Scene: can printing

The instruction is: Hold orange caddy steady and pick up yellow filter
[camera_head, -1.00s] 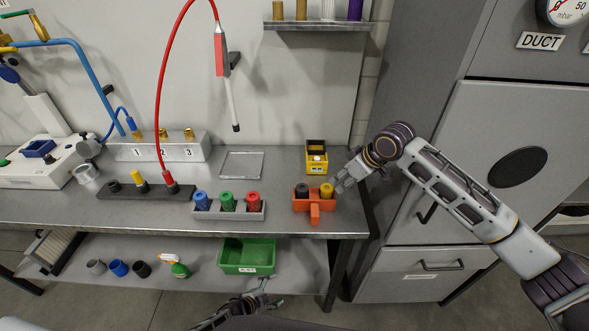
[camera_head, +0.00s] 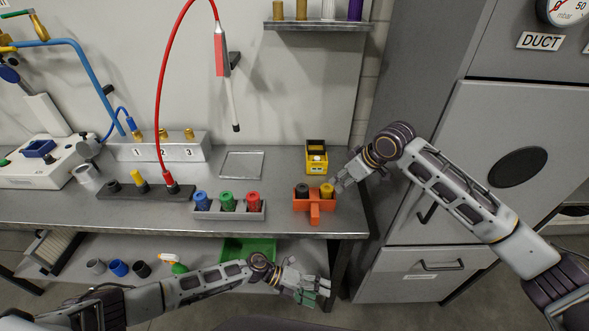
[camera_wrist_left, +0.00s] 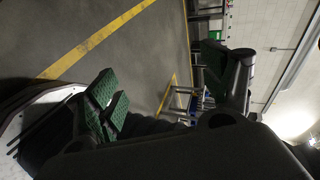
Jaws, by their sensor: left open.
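The orange caddy (camera_head: 314,205) stands near the right front of the bench, with its handle toward the front edge. It holds a black filter (camera_head: 302,190) on the left and the yellow filter (camera_head: 327,190) on the right. My right gripper (camera_head: 341,183) is at the caddy's right end, close beside the yellow filter; I cannot tell if it touches or how far its fingers are apart. My left gripper (camera_head: 316,292) is open and empty, low in front of the bench, below the caddy. In the left wrist view its green finger pads are apart, with floor between them (camera_wrist_left: 160,85).
A grey rack (camera_head: 230,215) with blue, green and red filters stands left of the caddy. A yellow box (camera_head: 316,158) is behind the caddy. A green bin (camera_head: 248,249) on the lower shelf is partly hidden by my left arm. A grey cabinet (camera_head: 505,170) is at right.

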